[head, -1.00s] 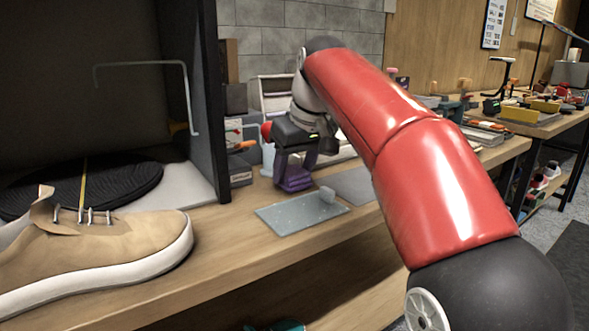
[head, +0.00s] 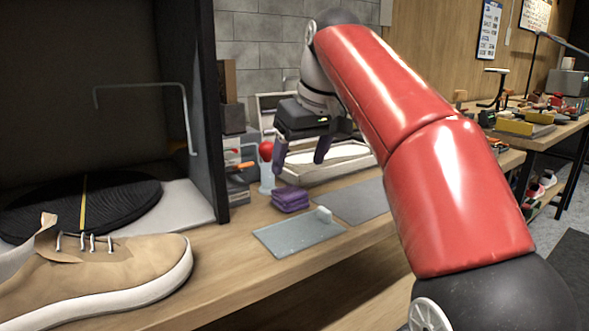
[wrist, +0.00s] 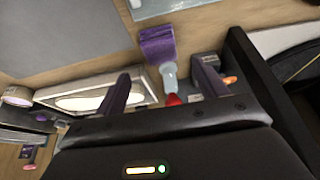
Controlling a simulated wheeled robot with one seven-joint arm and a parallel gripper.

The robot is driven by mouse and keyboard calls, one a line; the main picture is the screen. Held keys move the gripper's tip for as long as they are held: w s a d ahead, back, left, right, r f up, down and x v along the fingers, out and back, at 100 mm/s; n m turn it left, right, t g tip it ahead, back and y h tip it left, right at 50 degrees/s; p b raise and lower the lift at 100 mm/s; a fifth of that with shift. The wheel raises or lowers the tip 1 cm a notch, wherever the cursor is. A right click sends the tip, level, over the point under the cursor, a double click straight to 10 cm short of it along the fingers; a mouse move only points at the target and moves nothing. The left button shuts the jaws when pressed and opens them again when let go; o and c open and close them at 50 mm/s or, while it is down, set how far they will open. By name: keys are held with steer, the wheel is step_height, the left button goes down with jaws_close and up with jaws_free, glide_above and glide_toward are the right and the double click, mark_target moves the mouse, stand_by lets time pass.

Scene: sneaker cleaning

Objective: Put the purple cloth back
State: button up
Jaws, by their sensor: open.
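The folded purple cloth (head: 291,199) lies on the wooden workbench, behind the grey glass-like plate (head: 298,233). It also shows in the wrist view (wrist: 157,46), near the top middle. My gripper (head: 300,160) is open and empty, above and behind the cloth, apart from it. Its two purple-tinted fingers also show in the wrist view (wrist: 163,85), spread wide, with the cloth beyond their tips.
A bottle with a red top (head: 267,165) stands just behind the cloth. A white tray (head: 345,160) lies behind my gripper. A dark booth wall (head: 208,120) rises at left, and a tan sneaker (head: 100,262) stands in front. A grey mat (head: 352,200) lies to the right.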

steer(key=p+v, duration=0.1)
steer(key=v, duration=0.3)
steer(key=shift+s+r, duration=0.1)
steer(key=shift+r, duration=0.2)
steer(key=s+d+f+m+t+h, duration=0.1)
steer(key=s+d+f+m, duration=0.2)
steer(key=s+d+f, duration=0.3)
steer(key=s+d+f+m+h, duration=0.1)
steer(key=s+d+f+m, duration=0.2)
steer(key=s+d+f, duration=0.4)
steer(key=s+f, duration=0.4)
steer(key=f, duration=0.3)
steer(key=s+f, duration=0.5)
steer(key=f, duration=0.3)
steer(key=shift+s+f+m+t+h, duration=0.2)
steer(key=shift+s+m+t+h, duration=0.1)
steer(key=shift+m+t, duration=0.1)
